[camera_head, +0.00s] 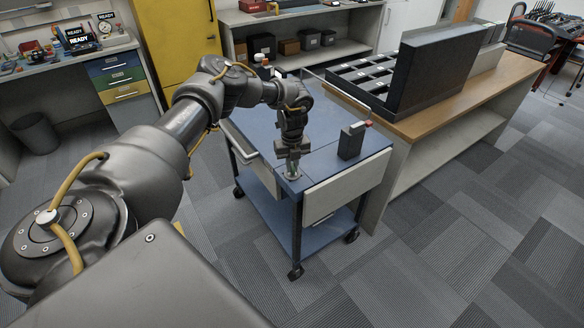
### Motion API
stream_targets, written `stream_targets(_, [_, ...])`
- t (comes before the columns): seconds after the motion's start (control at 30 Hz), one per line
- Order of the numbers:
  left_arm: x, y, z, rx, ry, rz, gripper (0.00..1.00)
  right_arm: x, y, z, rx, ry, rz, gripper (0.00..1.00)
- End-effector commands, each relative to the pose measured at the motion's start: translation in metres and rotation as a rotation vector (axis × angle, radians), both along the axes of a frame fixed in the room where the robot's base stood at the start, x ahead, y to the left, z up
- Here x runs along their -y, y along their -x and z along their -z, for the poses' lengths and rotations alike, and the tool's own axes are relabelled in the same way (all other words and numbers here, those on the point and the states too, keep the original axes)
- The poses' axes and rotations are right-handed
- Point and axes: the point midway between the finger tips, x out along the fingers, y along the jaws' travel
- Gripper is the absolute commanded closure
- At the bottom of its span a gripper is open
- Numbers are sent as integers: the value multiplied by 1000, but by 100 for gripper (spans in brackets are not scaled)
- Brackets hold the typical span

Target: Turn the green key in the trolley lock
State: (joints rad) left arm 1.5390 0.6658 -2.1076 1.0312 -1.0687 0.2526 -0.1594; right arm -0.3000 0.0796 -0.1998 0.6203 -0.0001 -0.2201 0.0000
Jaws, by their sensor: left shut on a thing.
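The blue trolley (325,162) stands in the middle of the view, with pale panels on its sides and castors below. My left gripper (291,168) points down at the trolley's near corner, its fingers shut. A small greenish bit shows between and below the fingertips, likely the green key, but it is too small to make out clearly. The lock is hidden by the fingers, and I cannot tell the key's turn angle. My right gripper is not in view.
A dark radio (351,141) with a red tip stands on the trolley top, right of the gripper. A wooden-topped counter (440,112) with a black slotted rack (432,68) stands close behind on the right. Carpeted floor is clear in front and right.

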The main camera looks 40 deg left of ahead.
Motion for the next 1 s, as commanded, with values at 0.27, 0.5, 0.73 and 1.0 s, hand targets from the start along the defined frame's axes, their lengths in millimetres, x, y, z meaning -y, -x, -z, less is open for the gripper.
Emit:
stream_targets(0.27, [0, 0, 0, -1, -1, 199, 100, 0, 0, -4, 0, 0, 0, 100])
stream_targets(0.5, [0, 0, 0, -1, -1, 214, 100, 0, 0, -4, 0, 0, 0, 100])
stream_targets(0.73, [0, 0, 0, -1, -1, 517, 100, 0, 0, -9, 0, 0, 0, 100])
stream_targets(1.0, [0, 0, 1, -1, 0, 700, 100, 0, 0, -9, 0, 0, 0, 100])
